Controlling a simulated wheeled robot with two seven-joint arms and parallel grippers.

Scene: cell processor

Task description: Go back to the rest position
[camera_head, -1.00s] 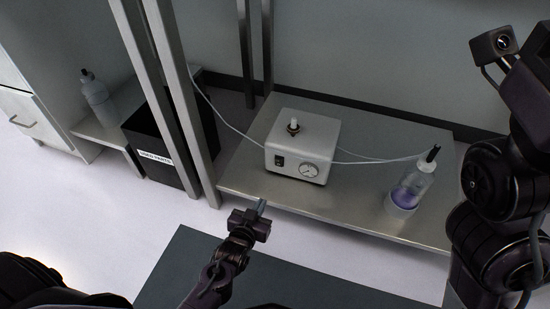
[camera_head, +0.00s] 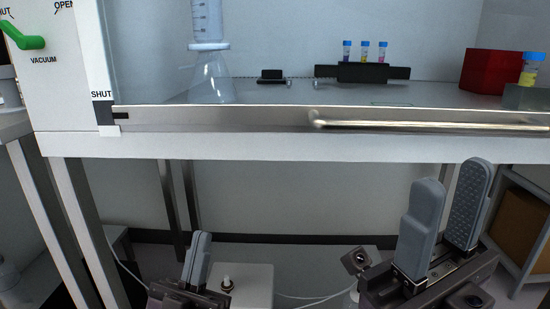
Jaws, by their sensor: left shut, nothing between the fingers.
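My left gripper (camera_head: 199,240) is at the lower left of the middle in the head view, below the front edge of the cabinet. Its grey fingers point up and are shut with nothing between them. My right gripper (camera_head: 453,185) is at the lower right, larger in view. Its two grey fingers point up with a gap between them, and it holds nothing visible. Both grippers are in front of the cabinet (camera_head: 270,148), apart from its contents.
A metal handle (camera_head: 430,125) runs along the cabinet front. Inside are a flask (camera_head: 211,78), a black rack (camera_head: 350,73) with several capped tubes and a red block (camera_head: 492,70). A green vacuum lever (camera_head: 24,37) is at left. The white pump (camera_head: 250,285) is low behind the grippers.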

